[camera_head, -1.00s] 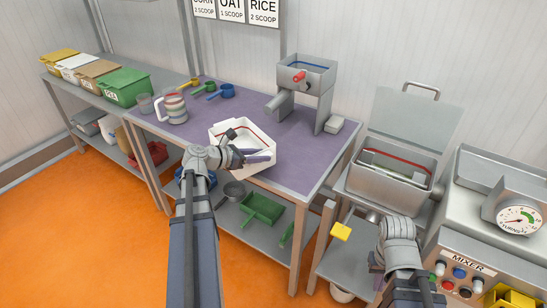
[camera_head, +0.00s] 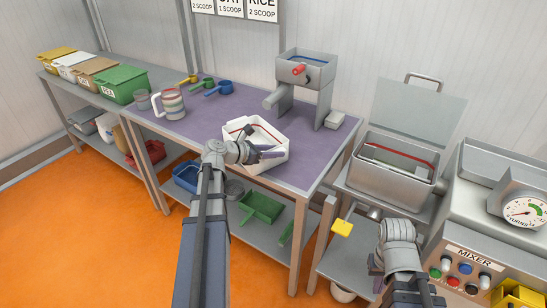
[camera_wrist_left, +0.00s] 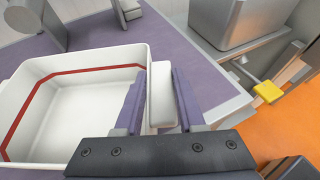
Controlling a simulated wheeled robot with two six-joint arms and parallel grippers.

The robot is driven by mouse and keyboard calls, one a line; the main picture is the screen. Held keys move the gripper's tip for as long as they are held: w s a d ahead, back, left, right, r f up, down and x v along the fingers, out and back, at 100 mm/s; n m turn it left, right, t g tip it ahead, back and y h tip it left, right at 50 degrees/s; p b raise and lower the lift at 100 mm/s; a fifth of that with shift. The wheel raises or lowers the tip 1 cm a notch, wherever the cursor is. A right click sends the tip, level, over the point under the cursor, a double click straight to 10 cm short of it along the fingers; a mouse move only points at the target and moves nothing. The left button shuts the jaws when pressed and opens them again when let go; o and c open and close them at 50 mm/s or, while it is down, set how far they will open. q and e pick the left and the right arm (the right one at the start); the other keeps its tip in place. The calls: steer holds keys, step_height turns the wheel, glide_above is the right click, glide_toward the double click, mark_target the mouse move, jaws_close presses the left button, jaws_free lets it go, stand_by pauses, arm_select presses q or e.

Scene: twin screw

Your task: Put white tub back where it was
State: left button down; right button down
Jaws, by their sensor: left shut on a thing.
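The white tub (camera_head: 276,160) is over the front part of the purple-topped table, near its front edge. I cannot tell whether it rests on the top or is held just above it. It has a red line around its inside and looks empty in the left wrist view (camera_wrist_left: 85,100). My left gripper (camera_head: 268,154) is shut on the tub's white grip at its side, which shows between the two purple fingers in the left wrist view (camera_wrist_left: 158,102). My right gripper (camera_head: 376,262) hangs low by the stand in front of the metal box; its fingers are mostly hidden.
A grey hand mill (camera_head: 306,70) stands behind the tub. A striped jug (camera_head: 173,103) and several scoops (camera_head: 219,89) are at the back left. A lidded metal box (camera_head: 395,180) and the mixer (camera_head: 480,220) are at the right.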

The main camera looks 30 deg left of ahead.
arm_select(q)
steer(key=shift+f, duration=0.15)
steer(key=c, duration=0.5)
jaws_free()
steer(key=shift+r, duration=0.2)
steer(key=p+v, duration=0.5)
steer(key=v, duration=0.7)
